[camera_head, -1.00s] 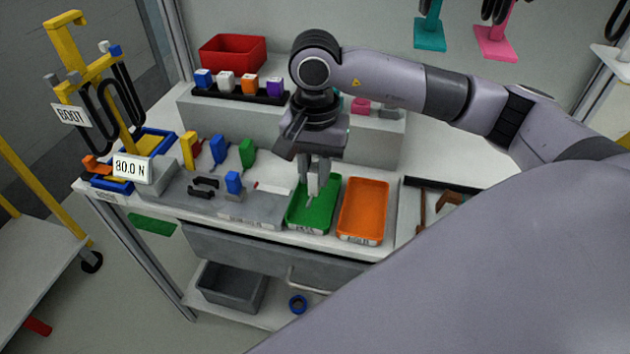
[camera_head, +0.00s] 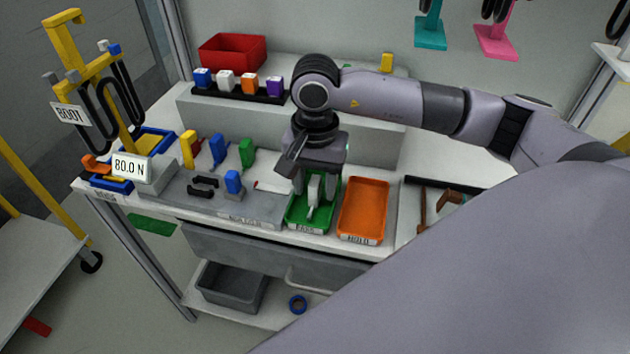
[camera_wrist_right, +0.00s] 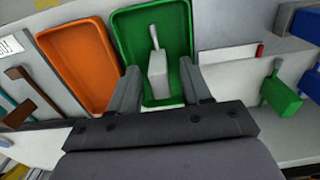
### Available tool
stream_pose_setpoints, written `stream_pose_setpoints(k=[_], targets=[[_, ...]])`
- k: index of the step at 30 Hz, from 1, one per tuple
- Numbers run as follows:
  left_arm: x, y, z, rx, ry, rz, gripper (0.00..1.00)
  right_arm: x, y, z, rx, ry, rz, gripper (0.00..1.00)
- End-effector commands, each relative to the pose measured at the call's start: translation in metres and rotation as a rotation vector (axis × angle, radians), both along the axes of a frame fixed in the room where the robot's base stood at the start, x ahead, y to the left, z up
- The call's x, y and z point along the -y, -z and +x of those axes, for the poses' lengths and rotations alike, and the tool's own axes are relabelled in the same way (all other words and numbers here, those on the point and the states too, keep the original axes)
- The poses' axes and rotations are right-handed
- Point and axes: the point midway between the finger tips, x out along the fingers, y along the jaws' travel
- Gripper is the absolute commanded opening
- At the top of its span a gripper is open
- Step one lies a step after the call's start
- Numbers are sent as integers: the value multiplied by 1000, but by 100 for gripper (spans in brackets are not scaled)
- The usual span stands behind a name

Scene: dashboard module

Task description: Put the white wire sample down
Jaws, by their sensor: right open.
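The white wire sample (camera_head: 314,188), a pale block with a thin stem, is in the green tray (camera_head: 300,227) on the bench. In the right wrist view the sample (camera_wrist_right: 158,68) rests on the tray floor with its stem pointing to the far end. My right gripper (camera_head: 316,192) is low over this tray. In the right wrist view its two fingers (camera_wrist_right: 163,88) are spread apart, one on each side of the sample's near end, with gaps between. My left gripper is not in view.
An orange tray (camera_head: 363,210) stands right of the green one. A raised grey shelf behind holds a black rack (camera_head: 240,93) of coloured blocks and a red bin (camera_head: 232,52).

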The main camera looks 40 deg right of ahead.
Motion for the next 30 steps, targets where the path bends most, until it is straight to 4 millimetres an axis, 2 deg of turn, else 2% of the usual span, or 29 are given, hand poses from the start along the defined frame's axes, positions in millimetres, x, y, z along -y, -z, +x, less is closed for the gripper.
stream_pose_setpoints(k=[5,12,18,24,30], targets=[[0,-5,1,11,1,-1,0,0,-17,1,4,1,1,48],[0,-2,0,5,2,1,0,-1,-70,1,7,-1,2,48],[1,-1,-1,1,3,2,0,0,-106,1,4,0,0,48],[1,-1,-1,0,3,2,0,0,-122,0,1,0,0,48],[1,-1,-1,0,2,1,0,0,-123,0,0,0,0,48]])
